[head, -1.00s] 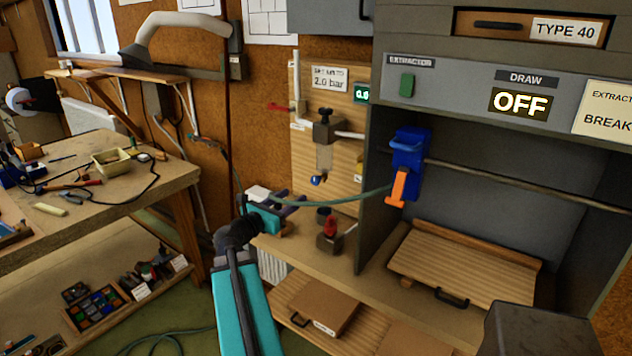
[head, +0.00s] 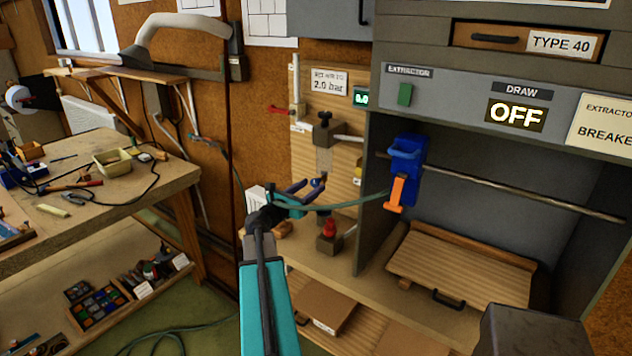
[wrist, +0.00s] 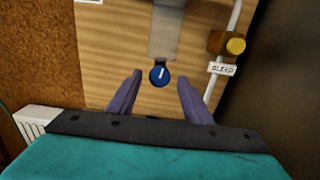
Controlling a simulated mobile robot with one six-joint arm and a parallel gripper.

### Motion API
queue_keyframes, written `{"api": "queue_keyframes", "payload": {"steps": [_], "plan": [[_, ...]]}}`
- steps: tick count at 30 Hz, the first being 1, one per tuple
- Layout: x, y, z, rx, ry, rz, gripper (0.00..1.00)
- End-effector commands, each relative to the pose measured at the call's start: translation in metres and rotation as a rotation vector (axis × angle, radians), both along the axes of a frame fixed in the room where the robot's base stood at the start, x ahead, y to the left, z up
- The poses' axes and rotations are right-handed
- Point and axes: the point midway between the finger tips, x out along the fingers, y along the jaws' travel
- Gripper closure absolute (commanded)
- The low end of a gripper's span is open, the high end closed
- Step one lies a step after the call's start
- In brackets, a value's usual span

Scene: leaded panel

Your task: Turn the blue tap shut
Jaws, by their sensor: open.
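The blue tap (wrist: 159,74) is a small round knob with a white mark, at the bottom of a grey strip on the wooden board. In the wrist view it sits between and just beyond the tips of my gripper (wrist: 159,80). The two dark purple fingers are spread wide and hold nothing. In the head view my gripper (head: 304,188) is just in front of the board, and the blue tap (head: 318,182) shows only partly by the fingers. I cannot see the tap touching either finger.
A yellow knob (wrist: 236,46) with a "BLEED" label (wrist: 222,69) is on a pipe right of the tap. A green hose (head: 350,202) runs near my gripper to the blue clamp (head: 407,155). A red knob on a block (head: 329,236) stands on the bench below.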

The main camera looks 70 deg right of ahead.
Motion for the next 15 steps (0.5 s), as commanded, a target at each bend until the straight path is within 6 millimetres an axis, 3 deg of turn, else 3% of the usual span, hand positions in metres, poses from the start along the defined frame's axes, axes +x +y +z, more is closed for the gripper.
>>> {"api": "queue_keyframes", "payload": {"steps": [6,15], "plan": [[-0.005,-0.023,0.002,0.0,0.0,-0.001,0.54],[-0.009,-0.032,0.0,-0.001,0.0,-0.001,0.54]]}}
